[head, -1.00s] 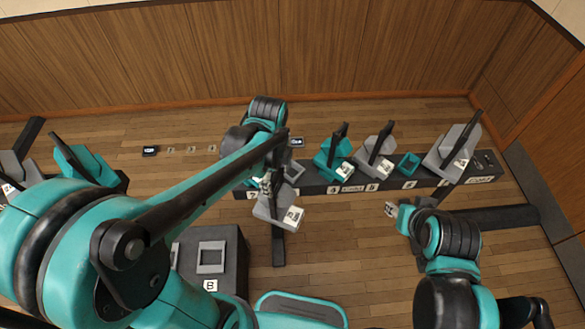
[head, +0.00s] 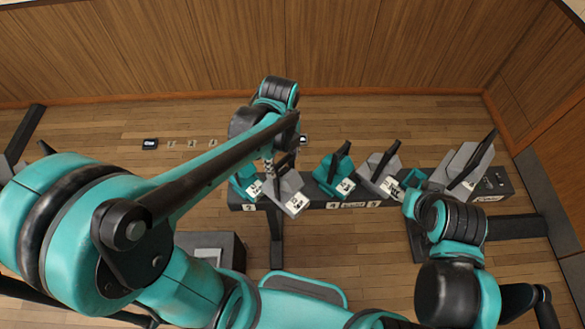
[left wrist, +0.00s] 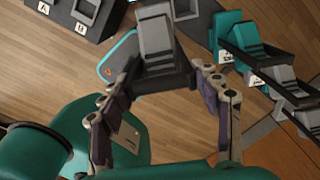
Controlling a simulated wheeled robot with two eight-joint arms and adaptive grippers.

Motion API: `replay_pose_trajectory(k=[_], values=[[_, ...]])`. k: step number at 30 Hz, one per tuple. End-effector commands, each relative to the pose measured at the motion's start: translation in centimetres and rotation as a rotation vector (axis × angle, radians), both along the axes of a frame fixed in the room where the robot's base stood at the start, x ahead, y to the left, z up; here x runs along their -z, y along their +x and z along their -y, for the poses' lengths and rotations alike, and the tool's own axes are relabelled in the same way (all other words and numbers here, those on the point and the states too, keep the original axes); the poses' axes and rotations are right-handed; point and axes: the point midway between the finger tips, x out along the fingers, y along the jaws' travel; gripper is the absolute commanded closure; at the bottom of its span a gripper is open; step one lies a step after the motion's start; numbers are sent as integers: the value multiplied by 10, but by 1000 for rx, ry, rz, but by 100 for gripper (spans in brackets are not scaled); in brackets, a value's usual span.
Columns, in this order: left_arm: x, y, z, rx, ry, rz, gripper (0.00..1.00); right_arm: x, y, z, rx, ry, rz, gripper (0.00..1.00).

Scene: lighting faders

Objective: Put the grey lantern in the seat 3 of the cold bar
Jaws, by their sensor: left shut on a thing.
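The grey lantern (head: 287,186) is at the front edge of the dark bar (head: 312,202), between the teal lantern at seat 2 (head: 246,181) and the teal lantern at seat 4 (head: 335,176). I cannot tell whether its base touches the bar. My left gripper (head: 283,158) is shut on its dark handle from above. In the left wrist view, the grey lantern (left wrist: 157,38) stands out beyond the fingers (left wrist: 163,72). The lantern hides the seat below it. My right gripper (head: 396,190) is small and partly hidden near the bar's front; its jaws are unclear.
Other grey lanterns stand farther right on the bar, at seat 5 (head: 381,170) and near its right end (head: 463,166). A dark block (head: 232,250) with a grey seat is at the lower left, partly behind my left arm.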

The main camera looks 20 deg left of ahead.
Motion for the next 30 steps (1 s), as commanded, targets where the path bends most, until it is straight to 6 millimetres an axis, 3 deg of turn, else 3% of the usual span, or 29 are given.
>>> replay_pose_trajectory(k=[18,26,30], values=[[62,102,-9,-1,0,0,97,14,0,0,0,0,0,60],[73,113,-10,-1,0,0,97,15,0,0,0,0,0,60],[90,112,-10,-1,0,0,97,19,0,0,0,0,0,60]])
